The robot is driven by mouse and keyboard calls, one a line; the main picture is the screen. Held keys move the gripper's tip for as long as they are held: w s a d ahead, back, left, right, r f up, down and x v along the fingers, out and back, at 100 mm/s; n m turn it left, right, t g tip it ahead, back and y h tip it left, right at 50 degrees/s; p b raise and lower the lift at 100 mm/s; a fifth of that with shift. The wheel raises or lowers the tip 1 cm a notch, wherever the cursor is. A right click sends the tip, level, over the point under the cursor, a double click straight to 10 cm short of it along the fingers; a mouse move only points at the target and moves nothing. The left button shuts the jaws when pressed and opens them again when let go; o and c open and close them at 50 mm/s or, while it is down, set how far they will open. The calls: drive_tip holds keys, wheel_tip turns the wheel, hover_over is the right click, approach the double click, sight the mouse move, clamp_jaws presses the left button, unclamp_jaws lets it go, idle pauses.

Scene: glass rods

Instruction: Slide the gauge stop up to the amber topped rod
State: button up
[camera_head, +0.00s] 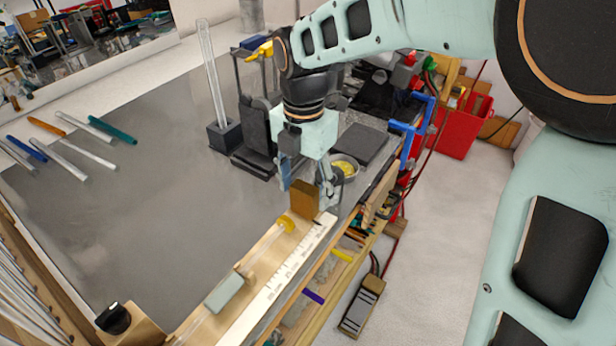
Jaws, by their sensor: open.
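A glass rod with an amber top (287,223) lies along the wooden gauge (262,240), its amber end toward the back. A brown block (304,199), which looks like the gauge stop, stands upright beyond the amber top, with a small gap between them. My gripper (308,190) points down at the block from behind and is open. One finger shows left of the block and one right of it; whether either touches it I cannot tell. A white ruled scale (295,262) runs along the gauge's right side. A grey block (225,293) sits at the rod's nearer part.
A tall glass rod stands in a dark block (224,135) at the back. Several coloured rods lie on the grey bench (140,215) at left. A bowl with yellow contents (345,166) is just behind my gripper. A black knob (113,318) is at front left.

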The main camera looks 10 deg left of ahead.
drive_tip(key=shift+f, duration=0.1)
clamp_jaws()
drive_tip(key=s, duration=0.1)
drive_tip(key=s+a, duration=0.1)
drive_tip(key=s, duration=0.1)
drive_tip(key=s+a, duration=0.1)
drive_tip(key=shift+s, duration=0.4)
unclamp_jaws()
idle(0.3)
